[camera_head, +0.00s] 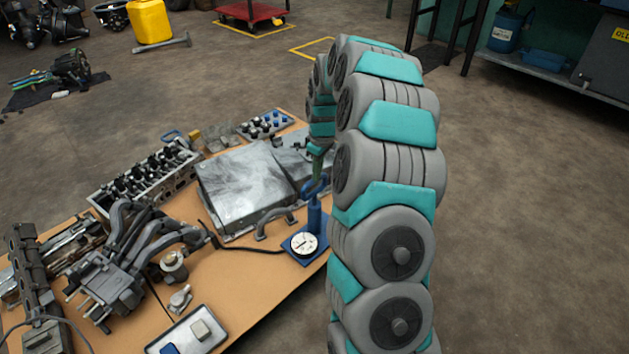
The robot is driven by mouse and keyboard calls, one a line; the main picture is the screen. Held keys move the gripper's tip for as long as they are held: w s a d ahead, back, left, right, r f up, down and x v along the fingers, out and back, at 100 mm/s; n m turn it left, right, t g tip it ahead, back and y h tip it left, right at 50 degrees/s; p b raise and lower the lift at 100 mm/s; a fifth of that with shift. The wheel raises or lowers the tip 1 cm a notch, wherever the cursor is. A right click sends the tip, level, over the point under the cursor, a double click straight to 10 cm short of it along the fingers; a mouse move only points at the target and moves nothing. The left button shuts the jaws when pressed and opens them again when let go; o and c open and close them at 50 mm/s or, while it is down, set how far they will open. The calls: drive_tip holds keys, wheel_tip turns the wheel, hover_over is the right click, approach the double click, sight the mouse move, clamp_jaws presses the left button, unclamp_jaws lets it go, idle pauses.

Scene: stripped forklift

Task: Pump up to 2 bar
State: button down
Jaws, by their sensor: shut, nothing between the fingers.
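A small blue hand pump (314,214) stands upright near the right edge of the brown bench. A round white gauge (304,243) is on its blue base; its reading is too small to tell. A dark hose (250,249) runs from the pump's base to the left, towards the grey metal parts. My arm arches over from the right and hangs down above the pump. My gripper (318,172) is small and partly hidden at the pump's top, by its blue handle (315,187). It is shut, and I cannot tell whether it touches the handle.
A large grey metal cover (247,183) lies behind the pump, with a cylinder head (146,176) to its left. Grey pipework (122,250) and a tray (188,334) lie at left and front. The floor right of my arm is clear.

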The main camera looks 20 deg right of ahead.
drive_tip(key=shift+f+b, duration=0.45)
drive_tip(key=shift+f, duration=1.5)
drive_tip(key=shift+s+d+r, duration=0.3)
drive_tip(key=shift+s+d, duration=0.1)
drive_tip(key=shift+s, duration=0.25)
drive_tip(key=shift+s+d+r, duration=0.25)
drive_tip(key=shift+s+d, duration=0.1)
drive_tip(key=shift+s, duration=0.25)
drive_tip(key=shift+r, duration=0.15)
wheel_tip(320, 180, up, 8)
drive_tip(key=f, duration=0.1)
hover_over(316, 192)
drive_tip(key=s+d, duration=0.2)
drive_tip(key=s, duration=0.2)
drive_tip(key=shift+w+d+r, duration=0.1)
drive_tip(key=shift+w+r, duration=0.15)
